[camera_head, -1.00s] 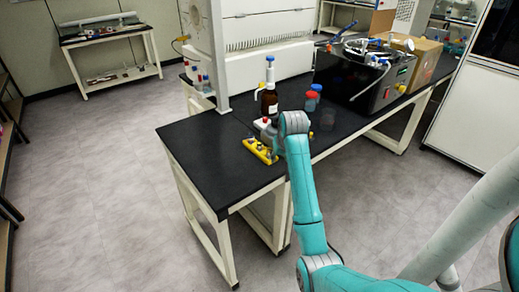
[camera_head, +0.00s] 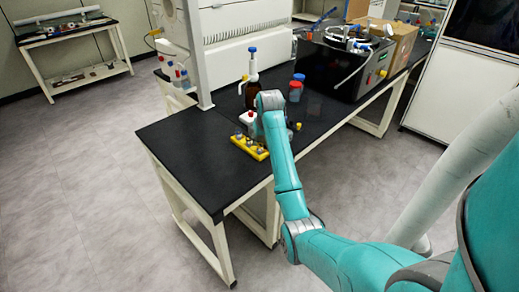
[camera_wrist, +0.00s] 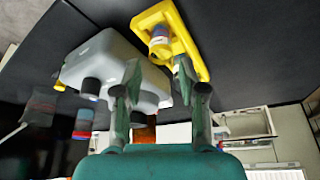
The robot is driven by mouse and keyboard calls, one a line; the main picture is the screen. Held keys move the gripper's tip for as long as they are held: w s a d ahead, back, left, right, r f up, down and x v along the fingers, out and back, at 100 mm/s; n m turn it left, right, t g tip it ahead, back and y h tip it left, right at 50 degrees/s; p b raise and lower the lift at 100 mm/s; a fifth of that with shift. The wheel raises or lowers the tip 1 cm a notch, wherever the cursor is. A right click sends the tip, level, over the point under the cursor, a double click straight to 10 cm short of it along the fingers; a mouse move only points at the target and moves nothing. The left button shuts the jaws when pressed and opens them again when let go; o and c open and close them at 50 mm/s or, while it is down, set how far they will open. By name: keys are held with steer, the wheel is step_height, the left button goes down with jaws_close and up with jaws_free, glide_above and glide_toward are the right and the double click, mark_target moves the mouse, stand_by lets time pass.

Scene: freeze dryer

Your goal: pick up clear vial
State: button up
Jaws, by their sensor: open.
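A yellow rack (camera_head: 249,149) sits on the black bench in the head view, with several small vials standing in it. In the wrist view the yellow rack (camera_wrist: 191,42) is at the upper middle. A small vial (camera_wrist: 160,42) with a grey and blue look stands in it; I cannot tell whether it is the clear vial. My gripper (camera_wrist: 157,70) is open, its fingertips apart and just short of that vial, with the right fingertip close to the rack. Nothing is seen held between the fingers. In the head view my arm hides the gripper.
A grey-white device (camera_wrist: 105,65) stands beside the rack, close to my left fingertip. A brown bottle (camera_head: 252,88) with a blue-topped dispenser and red- and blue-capped containers (camera_head: 296,90) stand behind. The bench's front left (camera_head: 190,150) is clear.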

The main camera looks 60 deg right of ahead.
mark_target(260, 143)
steer(key=x, duration=0.4)
steer(key=shift+w+f, duration=0.15)
jaws_close()
